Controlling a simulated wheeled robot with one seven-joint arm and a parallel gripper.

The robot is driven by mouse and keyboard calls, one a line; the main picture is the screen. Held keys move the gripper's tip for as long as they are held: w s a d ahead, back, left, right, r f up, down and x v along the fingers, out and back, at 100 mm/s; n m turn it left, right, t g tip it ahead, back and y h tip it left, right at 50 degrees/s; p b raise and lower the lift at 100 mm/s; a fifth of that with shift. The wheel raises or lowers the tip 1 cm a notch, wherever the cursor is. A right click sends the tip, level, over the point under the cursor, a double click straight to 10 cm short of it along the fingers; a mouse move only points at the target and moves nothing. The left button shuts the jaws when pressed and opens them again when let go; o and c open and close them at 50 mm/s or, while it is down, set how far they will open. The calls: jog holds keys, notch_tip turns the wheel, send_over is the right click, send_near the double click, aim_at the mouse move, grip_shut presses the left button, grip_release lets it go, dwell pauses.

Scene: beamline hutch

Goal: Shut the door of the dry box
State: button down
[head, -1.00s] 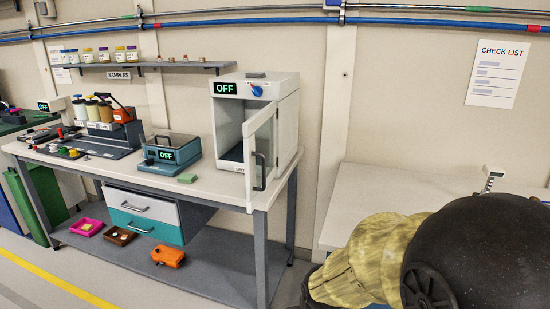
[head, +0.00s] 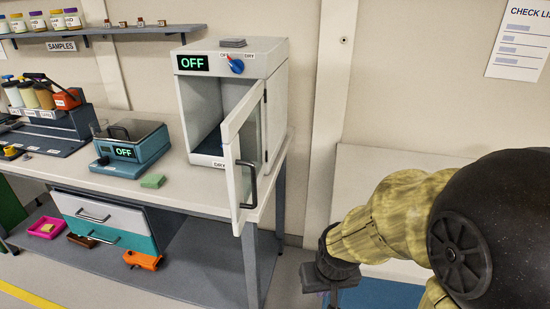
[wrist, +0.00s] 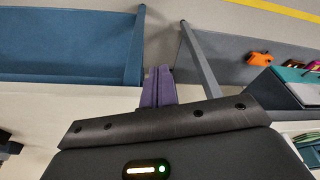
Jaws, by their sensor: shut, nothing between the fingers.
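The dry box (head: 230,85) is a white cabinet on the right end of the workbench, with a green "OFF" display and a blue knob with a red mark. Its glazed, white-framed door (head: 238,160) stands open, swung out toward me from hinges on the right side. A dark handle (head: 249,180) is on the door's outer face. My gripper shows in the wrist view as purple fingers (wrist: 158,88) pressed together, empty, above the floor by the bench. In the head view my arm is at the right, apart from the door, and the fingers are hardly visible.
A teal device (head: 130,150) with an "OFF" display and a green block (head: 153,181) stand left of the dry box. Drawers (head: 105,220) hang under the bench, and an orange item (head: 143,260) lies on the lower shelf. A pale table (head: 390,165) stands at the right, behind my arm.

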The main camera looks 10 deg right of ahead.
jog(key=shift+w, duration=0.25)
jog(key=w+r+m+y+p, duration=0.4)
jog(key=r+m+p, duration=0.5)
jog(key=r+p, duration=0.5)
jog(key=w+d+r+m+g+y+p, duration=0.1)
jog(key=w+r+m+y+p, duration=0.4)
jog(key=w+r+m+p, duration=0.4)
notch_tip(320, 180, up, 6)
jog(key=m+p, duration=0.1)
jog(key=p, duration=0.7)
jog(key=shift+g, duration=0.3)
